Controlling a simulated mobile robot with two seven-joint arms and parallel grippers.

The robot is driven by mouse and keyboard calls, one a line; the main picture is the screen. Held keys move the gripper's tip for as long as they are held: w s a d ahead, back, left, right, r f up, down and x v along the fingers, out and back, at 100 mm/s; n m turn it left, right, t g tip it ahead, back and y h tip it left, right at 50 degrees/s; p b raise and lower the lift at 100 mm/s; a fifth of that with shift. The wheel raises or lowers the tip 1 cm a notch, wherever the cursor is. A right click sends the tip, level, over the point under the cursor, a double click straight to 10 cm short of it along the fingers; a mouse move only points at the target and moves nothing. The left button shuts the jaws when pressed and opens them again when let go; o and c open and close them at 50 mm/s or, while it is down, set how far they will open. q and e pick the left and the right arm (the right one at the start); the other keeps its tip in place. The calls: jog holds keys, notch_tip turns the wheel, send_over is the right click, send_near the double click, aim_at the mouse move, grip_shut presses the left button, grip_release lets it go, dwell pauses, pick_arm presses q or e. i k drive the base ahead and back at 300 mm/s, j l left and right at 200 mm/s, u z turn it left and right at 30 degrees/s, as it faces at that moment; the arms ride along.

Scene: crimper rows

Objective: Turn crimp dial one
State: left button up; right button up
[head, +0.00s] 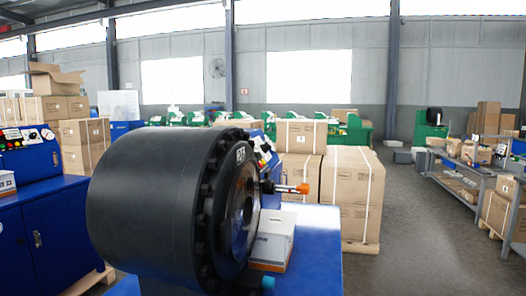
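A large black round crimper head (150,205) fills the middle left of the head view, with bolts around its ring face. Behind its right edge is a sloped blue control panel (264,150) with small light-coloured controls, partly hidden by the head. A second blue cabinet at the left has a control panel (27,139) with a dark round knob, coloured buttons and a white gauge. I cannot tell which control is crimp dial one. Neither of my grippers is in view.
An orange-tipped rod (292,188) sticks out right of the head. A white box (272,240) sits on the blue machine top (315,250). Strapped cartons (352,190) stand behind it. A shelf rack (470,180) stands at the right, with open grey floor (410,230) before it.

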aim_at(266, 147)
jog(key=l+z, duration=0.15)
jog(key=z, duration=0.85)
jog(key=i+l, duration=0.1)
jog(key=l, duration=0.3)
jog(key=i+l, duration=0.1)
jog(key=l, duration=0.3)
jog(key=i+l, duration=0.2)
jog(key=l, duration=0.15)
jog(key=i+l, duration=0.25)
jog(key=i+l+u, duration=0.1)
jog(key=i, duration=0.4)
jog(key=i+l, duration=0.35)
jog(key=i, duration=0.2)
jog(key=i+u, duration=0.15)
jog(key=i, duration=1.05)
jog(key=i+l+u, duration=0.1)
jog(key=i, duration=1.1)
